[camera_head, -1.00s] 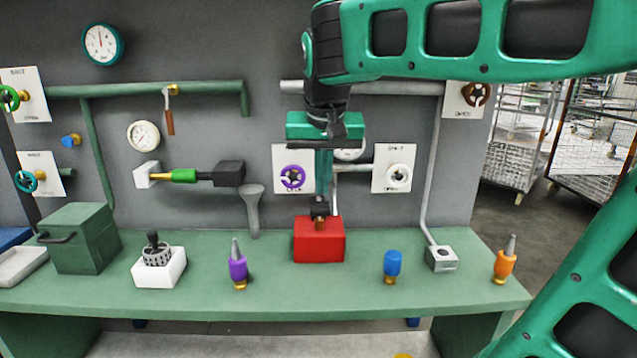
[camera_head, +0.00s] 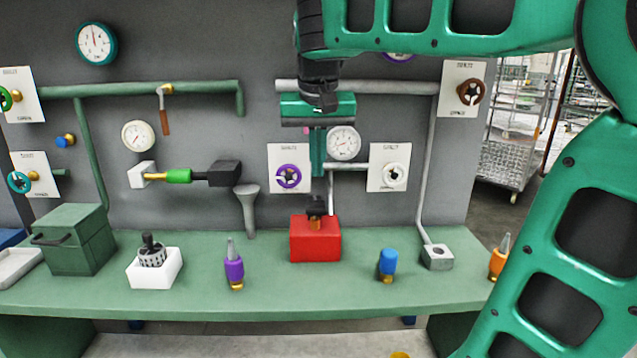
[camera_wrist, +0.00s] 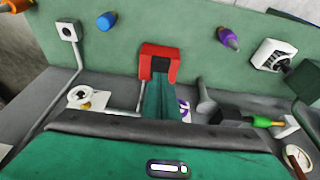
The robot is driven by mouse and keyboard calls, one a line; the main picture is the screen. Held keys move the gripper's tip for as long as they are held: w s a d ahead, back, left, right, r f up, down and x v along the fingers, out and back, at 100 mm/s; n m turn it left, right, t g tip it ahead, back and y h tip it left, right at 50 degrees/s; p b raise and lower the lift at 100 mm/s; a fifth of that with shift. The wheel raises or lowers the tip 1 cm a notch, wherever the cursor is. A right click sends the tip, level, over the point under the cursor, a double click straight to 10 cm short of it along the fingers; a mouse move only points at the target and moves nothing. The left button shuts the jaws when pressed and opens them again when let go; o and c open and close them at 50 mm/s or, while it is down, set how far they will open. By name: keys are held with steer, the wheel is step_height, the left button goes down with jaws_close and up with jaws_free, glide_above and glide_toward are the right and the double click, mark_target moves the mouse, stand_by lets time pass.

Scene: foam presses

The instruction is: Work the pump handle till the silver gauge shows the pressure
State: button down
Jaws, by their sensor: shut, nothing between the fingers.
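A red block (camera_head: 315,240) stands on the green bench, with a brass stem and a black top (camera_head: 316,205) that look like the pump and its handle. It also shows in the wrist view (camera_wrist: 147,63). My gripper (camera_head: 318,175) points down above the black top, its green fingers together and empty, with a small gap showing below them. In the wrist view the fingers (camera_wrist: 160,92) overlap the block's near side. The silver-rimmed gauge (camera_head: 344,143) is on the wall just right of my gripper, its face in view; its needle is too small to read surely.
Purple (camera_head: 288,177), white (camera_head: 393,175) and brown (camera_head: 470,92) valve wheels sit on wall plates. A teal gauge (camera_head: 96,43) and a cream gauge (camera_head: 138,136) hang left. A purple bottle (camera_head: 234,268) and a blue-capped one (camera_head: 388,263) flank the block.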

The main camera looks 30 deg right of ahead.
step_height(320, 180, up, 4)
steer(key=r+g, duration=0.1)
glide_above(315, 205)
steer(key=s+a, duration=0.1)
steer(key=s, duration=0.2)
steer(key=shift+w+a+f+y, duration=0.15)
steer(key=shift+w+f+y, duration=0.1)
steer(key=shift+y, duration=0.15)
steer(key=shift+f, duration=0.1)
steer(key=x, duration=0.8)
steer(key=s+x, duration=0.1)
steer(key=x, duration=0.4)
steer(key=shift+a+f, duration=0.1)
steer(key=shift+a, duration=0.15)
steer(key=shift+f, duration=0.35)
steer(key=shift+a, duration=0.1)
